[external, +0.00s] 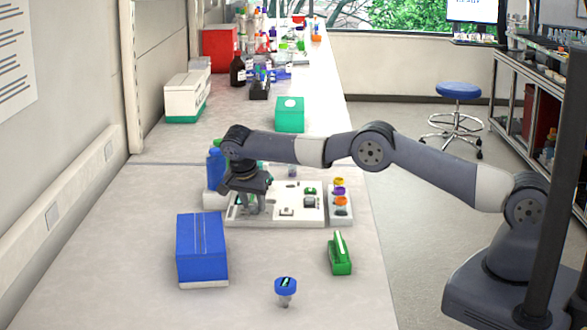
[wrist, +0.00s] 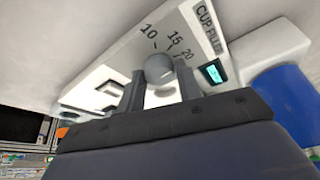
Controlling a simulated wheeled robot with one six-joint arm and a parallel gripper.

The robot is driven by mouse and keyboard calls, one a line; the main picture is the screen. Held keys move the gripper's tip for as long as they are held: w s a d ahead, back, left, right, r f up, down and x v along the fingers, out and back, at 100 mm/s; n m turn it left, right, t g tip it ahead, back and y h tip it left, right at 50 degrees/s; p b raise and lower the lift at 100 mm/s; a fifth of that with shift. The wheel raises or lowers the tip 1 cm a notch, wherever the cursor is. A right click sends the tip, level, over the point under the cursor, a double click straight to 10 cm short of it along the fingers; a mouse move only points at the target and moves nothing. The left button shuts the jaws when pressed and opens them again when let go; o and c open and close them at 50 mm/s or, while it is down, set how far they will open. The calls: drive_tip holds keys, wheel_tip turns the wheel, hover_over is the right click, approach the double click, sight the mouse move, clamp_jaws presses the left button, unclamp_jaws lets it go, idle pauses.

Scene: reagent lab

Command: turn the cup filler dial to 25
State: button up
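The cup filler is a white panel lettered "CUP FILL" (wrist: 208,28) in the wrist view. Its round grey dial (wrist: 160,69) has the marks 10, 15 and 20 printed around it, and further marks are hidden by a finger. No pointer on the dial is clear to me. A small lit display (wrist: 212,72) sits to the right; its digits are too small to read. My gripper (wrist: 162,88) has one finger on each side of the dial, very close to it; I cannot tell whether they touch. In the external view my gripper (external: 250,204) is low over the panel's left end.
A blue bottle (external: 215,166) stands just behind my gripper. A blue box (external: 201,248) is in front of it. A green item (external: 340,253) and a blue-capped cup (external: 285,290) are nearer the front. Colourful caps (external: 340,191) stand at the panel's right. The front bench is otherwise clear.

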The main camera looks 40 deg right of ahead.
drive_tip(key=o, duration=0.4)
drive_tip(key=v, duration=0.6)
drive_tip(key=shift+d, duration=0.1)
drive_tip(key=shift+p+v, duration=0.75)
drive_tip(key=shift+p, duration=0.45)
